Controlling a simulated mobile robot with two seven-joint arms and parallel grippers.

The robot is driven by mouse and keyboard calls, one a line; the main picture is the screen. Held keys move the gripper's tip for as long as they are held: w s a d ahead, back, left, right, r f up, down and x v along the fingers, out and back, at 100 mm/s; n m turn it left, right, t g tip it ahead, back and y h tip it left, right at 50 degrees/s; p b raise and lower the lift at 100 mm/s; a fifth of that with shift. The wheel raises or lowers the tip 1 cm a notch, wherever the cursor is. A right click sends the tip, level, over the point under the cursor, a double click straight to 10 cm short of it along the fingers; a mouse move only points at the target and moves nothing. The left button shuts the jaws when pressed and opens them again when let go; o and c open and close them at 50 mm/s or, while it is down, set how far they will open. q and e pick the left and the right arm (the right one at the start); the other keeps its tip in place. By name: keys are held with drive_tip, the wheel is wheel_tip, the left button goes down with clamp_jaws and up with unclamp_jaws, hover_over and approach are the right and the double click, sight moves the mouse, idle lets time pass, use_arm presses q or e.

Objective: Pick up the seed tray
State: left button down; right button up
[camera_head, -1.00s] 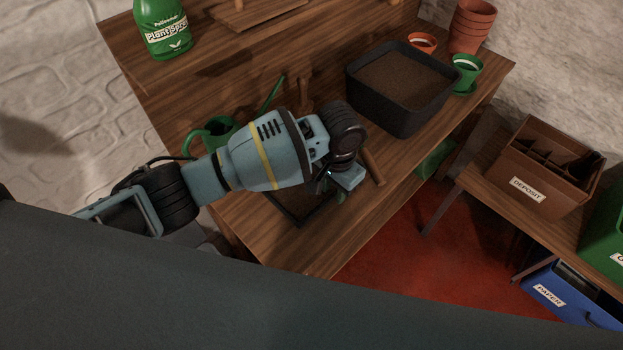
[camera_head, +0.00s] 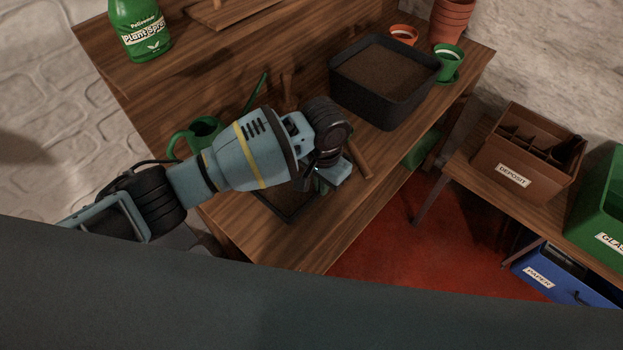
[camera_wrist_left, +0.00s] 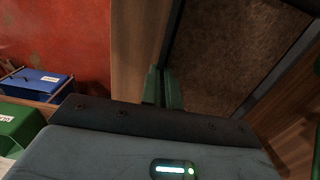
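The seed tray (camera_head: 287,212) is a dark, shallow tray on the front part of the wooden workbench, mostly hidden under my left arm. In the left wrist view, its brown soil (camera_wrist_left: 228,52) and dark rim show close up. My left gripper (camera_head: 325,186) is at the tray's right side, with its tips partly hidden in the head view. In the left wrist view, its green fingers (camera_wrist_left: 163,88) are close together, with the tray's near rim running in between them. My right gripper is in neither view.
On the workbench (camera_head: 330,245), a large dark planter (camera_head: 375,100) full of soil stands behind right, near a green pot (camera_head: 450,64). A green watering can (camera_head: 196,135) is behind my left arm. A side table at right holds a brown deposit box (camera_head: 525,160).

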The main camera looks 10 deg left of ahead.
use_arm(q)
drive_tip(key=shift+r, duration=0.45)
drive_tip(key=r, duration=0.2)
drive_tip(key=shift+s+d+r, duration=0.35)
drive_tip(key=shift+r, duration=0.05)
drive_tip(key=s+d+r+p, duration=0.1)
drive_tip(key=s+d, duration=0.7)
drive_tip(key=s, duration=0.4)
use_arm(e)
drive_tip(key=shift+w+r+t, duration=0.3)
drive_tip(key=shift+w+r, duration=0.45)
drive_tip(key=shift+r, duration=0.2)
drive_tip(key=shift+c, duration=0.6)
use_arm(q)
drive_tip(key=w+a+r+n, duration=0.1)
drive_tip(key=a+r+n, duration=0.2)
drive_tip(key=a, duration=1)
drive_tip(key=w+a+r+n, duration=0.1)
drive_tip(key=a+r+n, duration=0.2)
drive_tip(key=a+r, duration=0.4)
drive_tip(key=a, duration=0.5)
drive_tip(key=shift+w+a+r+n, duration=0.15)
drive_tip(key=shift+w+a+n, duration=0.05)
drive_tip(key=shift+a+n, duration=0.15)
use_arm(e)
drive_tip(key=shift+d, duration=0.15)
use_arm(q)
drive_tip(key=shift+d, duration=0.1)
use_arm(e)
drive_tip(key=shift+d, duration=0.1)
